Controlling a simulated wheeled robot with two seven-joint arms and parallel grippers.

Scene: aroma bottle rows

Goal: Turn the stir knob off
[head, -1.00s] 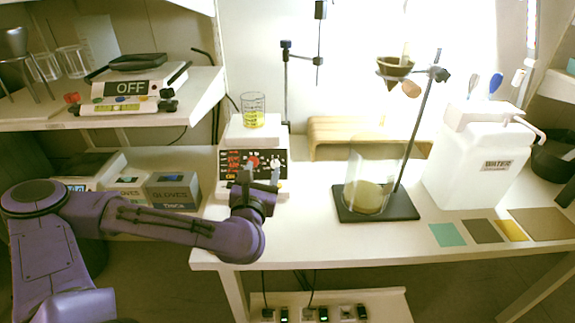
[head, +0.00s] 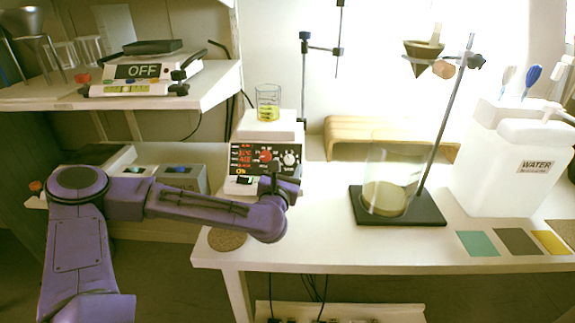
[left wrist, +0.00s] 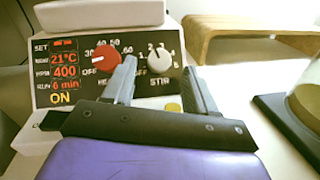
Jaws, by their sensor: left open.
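The hotplate stirrer (head: 267,145) stands on the bench with its dark panel facing me. Its white stir knob (left wrist: 159,60) sits at the right of the panel, beside the STIR label and numbers. It also shows in the head view (head: 290,159). A red knob (left wrist: 102,58) sits to its left. The display reads 21°C, 400, 6 min, and ON in yellow. My left gripper (left wrist: 159,70) is open and empty in front of the panel, its fingers appearing on either side of the stir knob; contact cannot be told. My right gripper is not in view.
A beaker of yellow liquid (head: 268,103) stands on the hotplate. A wooden stand (head: 345,125) and a ring-stand base (head: 425,212) are to the right. A second device reading OFF (head: 143,71) is on the left shelf.

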